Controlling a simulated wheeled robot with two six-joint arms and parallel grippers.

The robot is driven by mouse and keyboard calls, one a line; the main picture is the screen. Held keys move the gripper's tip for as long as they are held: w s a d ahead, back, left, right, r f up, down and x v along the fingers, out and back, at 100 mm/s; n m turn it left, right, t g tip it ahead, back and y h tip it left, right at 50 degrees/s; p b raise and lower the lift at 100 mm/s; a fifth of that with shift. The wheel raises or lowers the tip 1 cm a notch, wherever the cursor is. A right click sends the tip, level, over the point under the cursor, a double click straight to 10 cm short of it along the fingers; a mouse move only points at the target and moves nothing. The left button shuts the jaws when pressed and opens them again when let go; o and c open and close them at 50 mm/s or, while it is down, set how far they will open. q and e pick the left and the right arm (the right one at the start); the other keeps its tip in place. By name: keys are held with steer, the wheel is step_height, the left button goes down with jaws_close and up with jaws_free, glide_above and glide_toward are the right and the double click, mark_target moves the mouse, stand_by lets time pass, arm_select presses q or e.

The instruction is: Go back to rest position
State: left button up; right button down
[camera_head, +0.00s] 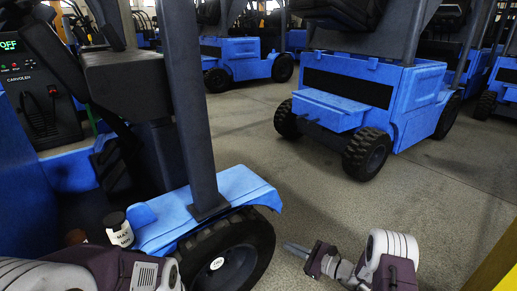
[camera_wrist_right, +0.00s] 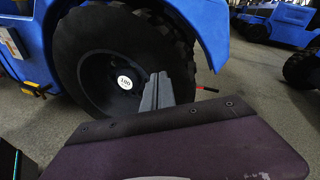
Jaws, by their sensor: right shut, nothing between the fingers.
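My right gripper (camera_head: 290,248) is at the lower middle of the head view, its fingers pointing left toward the front wheel (camera_head: 232,262) of the near blue forklift. The fingers are together with nothing between them. My left arm (camera_head: 90,275) shows at the bottom left of the head view. Its fingers do not show.
The near forklift's blue fender (camera_head: 235,190) and dark post (camera_head: 190,100) rise close on the left. A white container with a dark lid (camera_head: 119,232) stands by the fender. Another blue forklift (camera_head: 375,95) stands farther back. Grey floor (camera_head: 300,195) is open between them. A yellow edge (camera_head: 497,262) is at lower right.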

steer(key=s+a+r+n+g+y, duration=0.1)
steer(key=s+a+r+n+g, duration=0.45)
steer(key=a+r, duration=0.2)
steer(key=s+a+r+n+g+h+b, duration=0.1)
steer(key=s+n+g, duration=0.15)
steer(key=s, duration=0.25)
steer(key=s+a+r+n+g+h, duration=0.1)
steer(key=s+a+r+n+h, duration=0.1)
steer(key=s+n, duration=0.3)
steer(key=s+d+f+n+h, duration=0.3)
steer(key=s+d+n+h, duration=0.15)
steer(key=s+d, duration=0.3)
steer(key=s+d+f+n+h, duration=0.35)
steer(key=s+d+h, duration=0.25)
steer(key=d, duration=0.3)
step_height(320, 180, up, 39)
steer(key=w+p, duration=0.1)
steer(key=p, duration=3.6)
steer(key=shift+w+n+p, duration=0.3)
steer(key=shift+p, duration=0.05)
steer(key=shift+d+f, duration=0.1)
steer(key=shift+d, duration=0.05)
